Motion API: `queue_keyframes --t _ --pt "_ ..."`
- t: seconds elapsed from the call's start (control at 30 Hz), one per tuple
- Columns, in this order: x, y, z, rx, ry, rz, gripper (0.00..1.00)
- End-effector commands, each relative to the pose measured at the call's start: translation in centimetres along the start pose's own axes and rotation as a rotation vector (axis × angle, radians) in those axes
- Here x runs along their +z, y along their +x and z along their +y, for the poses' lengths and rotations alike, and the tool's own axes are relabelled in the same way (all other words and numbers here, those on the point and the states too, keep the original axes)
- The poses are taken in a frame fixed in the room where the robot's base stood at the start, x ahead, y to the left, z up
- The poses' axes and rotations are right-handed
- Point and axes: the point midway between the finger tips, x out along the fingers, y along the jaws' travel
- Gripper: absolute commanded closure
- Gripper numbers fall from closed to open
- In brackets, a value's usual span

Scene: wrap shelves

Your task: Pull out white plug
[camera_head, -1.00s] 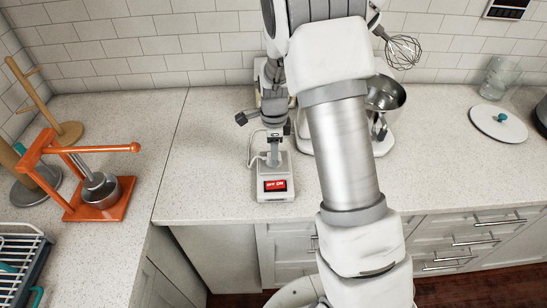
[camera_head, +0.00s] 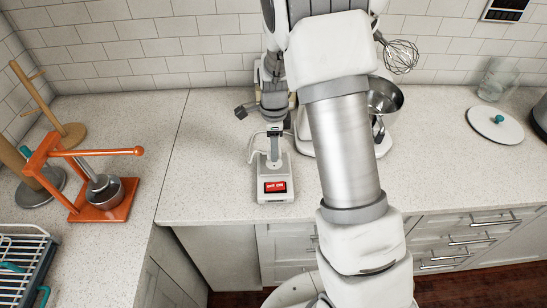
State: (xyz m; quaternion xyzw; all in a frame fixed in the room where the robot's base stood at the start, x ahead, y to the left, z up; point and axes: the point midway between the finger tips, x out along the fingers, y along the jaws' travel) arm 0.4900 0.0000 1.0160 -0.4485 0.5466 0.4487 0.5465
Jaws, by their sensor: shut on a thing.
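A small white device (camera_head: 275,184) with a red display stands near the front of the counter. A pale upright piece (camera_head: 274,155) shows at its back, and a thin white cord (camera_head: 254,145) loops beside it on the left. My gripper (camera_head: 274,131) points down just above the back of the device. It is shut on what looks like the white plug, at the cord's upper end. The plug is small and mostly hidden by the fingers. I cannot tell whether it is still seated in the device.
A stand mixer with a metal bowl (camera_head: 384,94) is close behind my arm, with a whisk (camera_head: 400,53) above it. An orange press (camera_head: 100,190) stands at left, a dish rack (camera_head: 22,262) in front of it. Counter left of the device is clear.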

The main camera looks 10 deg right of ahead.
Motion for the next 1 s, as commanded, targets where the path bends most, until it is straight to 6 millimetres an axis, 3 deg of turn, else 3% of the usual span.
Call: queue_keyframes --t 0.6,1.0 --pt "0.0 -2.7 0.0 -0.002 0.000 0.000 1.00" --pt "0.0 -2.8 0.0 -0.001 0.000 0.000 1.00"
